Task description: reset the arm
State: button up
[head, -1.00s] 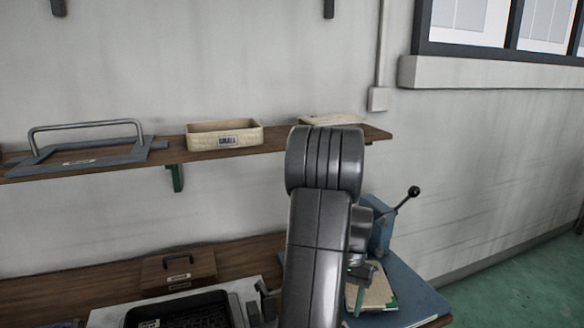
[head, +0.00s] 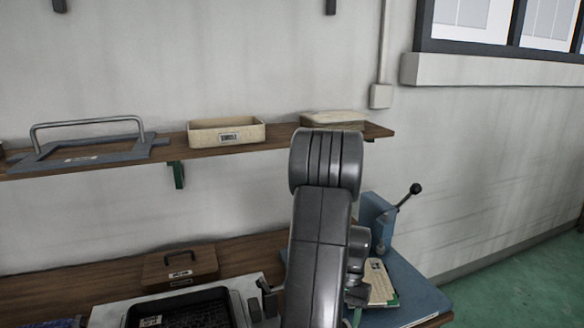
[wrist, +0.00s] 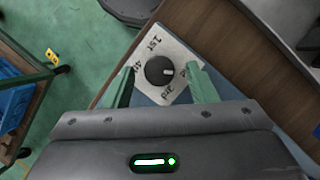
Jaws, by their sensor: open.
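My gripper (wrist: 160,88) shows in the wrist view as two green fingers spread apart with nothing between them. Beyond the fingertips is a black round knob (wrist: 159,70) on a pale square plate (wrist: 150,47) with markings such as "1st". The knob appears between the fingers in the picture, and I cannot tell how far away it is. In the head view my arm (head: 320,230) rises in front of the bench and hides part of it. The gripper's fingers are hidden there.
A wooden shelf (head: 180,152) holds a frame with a handle (head: 90,150), a cream box labelled SMALL (head: 227,135) and another pale box (head: 334,119). On the bench are a brown box (head: 180,267), a black tray (head: 180,308) and a blue lever device (head: 378,220). Green floor (head: 530,280) is clear at right.

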jog(key=v, duration=1.3)
jog(key=x, duration=1.4)
jog(key=n+h+b, duration=0.1)
jog(key=n, duration=0.1)
jog(key=n+h+b, duration=0.1)
jog(key=n, duration=0.2)
jog(key=shift+w+a, duration=0.1)
jog(key=shift+a, duration=0.05)
jog(key=n+h+b, duration=0.1)
jog(key=n, duration=0.1)
jog(key=n+h+b, duration=0.1)
jog(key=n, duration=0.2)
jog(key=shift+a, duration=0.15)
jog(key=n+b, duration=0.1)
jog(key=n, duration=0.1)
jog(key=n+t+h+b, duration=0.1)
jog(key=n, duration=0.1)
jog(key=n+t+b, duration=0.1)
jog(key=n+b, duration=0.1)
jog(key=shift+s+a+n+h, duration=0.1)
jog(key=shift+s+n+h, duration=0.15)
jog(key=shift+n+h, duration=0.15)
jog(key=n+t+b, duration=0.1)
jog(key=n+b, duration=0.1)
jog(key=n, duration=0.1)
jog(key=shift+s+r+h, duration=0.1)
jog(key=shift+h, duration=0.2)
jog(key=shift+n, duration=0.4)
jog(key=shift+r+t, duration=0.1)
jog(key=shift+t, duration=0.2)
